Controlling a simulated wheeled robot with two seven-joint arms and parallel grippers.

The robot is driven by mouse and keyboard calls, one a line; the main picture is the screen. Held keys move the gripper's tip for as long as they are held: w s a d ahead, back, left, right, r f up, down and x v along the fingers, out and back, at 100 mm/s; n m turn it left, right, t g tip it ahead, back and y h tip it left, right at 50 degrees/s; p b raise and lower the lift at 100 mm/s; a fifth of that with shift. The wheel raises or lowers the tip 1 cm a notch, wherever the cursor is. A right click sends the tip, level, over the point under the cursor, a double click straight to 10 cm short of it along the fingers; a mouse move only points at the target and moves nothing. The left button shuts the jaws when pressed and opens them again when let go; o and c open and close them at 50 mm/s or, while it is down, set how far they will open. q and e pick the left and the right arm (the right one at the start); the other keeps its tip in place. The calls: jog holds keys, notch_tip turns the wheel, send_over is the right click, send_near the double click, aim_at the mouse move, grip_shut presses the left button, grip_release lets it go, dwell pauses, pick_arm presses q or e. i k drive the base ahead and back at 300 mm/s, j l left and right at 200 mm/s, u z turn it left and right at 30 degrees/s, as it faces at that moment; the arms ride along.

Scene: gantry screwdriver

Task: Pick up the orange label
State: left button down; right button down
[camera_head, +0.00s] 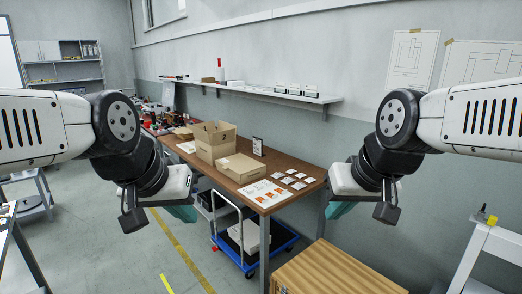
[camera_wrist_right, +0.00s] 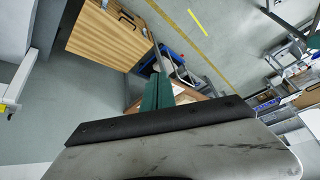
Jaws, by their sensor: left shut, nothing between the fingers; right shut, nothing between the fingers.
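Small orange labels (camera_head: 263,199) show on a white sheet (camera_head: 251,187) lying flat near the front edge of the brown table (camera_head: 228,182). They are too small to make out singly. My left gripper (camera_head: 183,212) has green fingers, shut and empty, in front of the table to the left of the sheet. My right gripper (camera_head: 338,210) is shut and empty, right of the table's front corner and apart from the sheet. Its green fingers also show in the right wrist view (camera_wrist_right: 158,92), where I cannot make out the labels.
An open cardboard box (camera_head: 213,142) and a flat closed box (camera_head: 241,167) stand on the table behind the sheet. Several small white packets (camera_head: 290,180) lie right of it. A blue cart (camera_head: 250,258) is under the table. A wooden crate (camera_head: 335,272) stands in front.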

aim_at(279, 191)
jog(key=i+j+z, duration=0.25)
jog(key=i+j, duration=0.4)
jog(key=i, duration=0.3)
jog(key=i+j+z, duration=0.25)
jog(key=i+j, duration=0.55)
jog(key=i, duration=0.1)
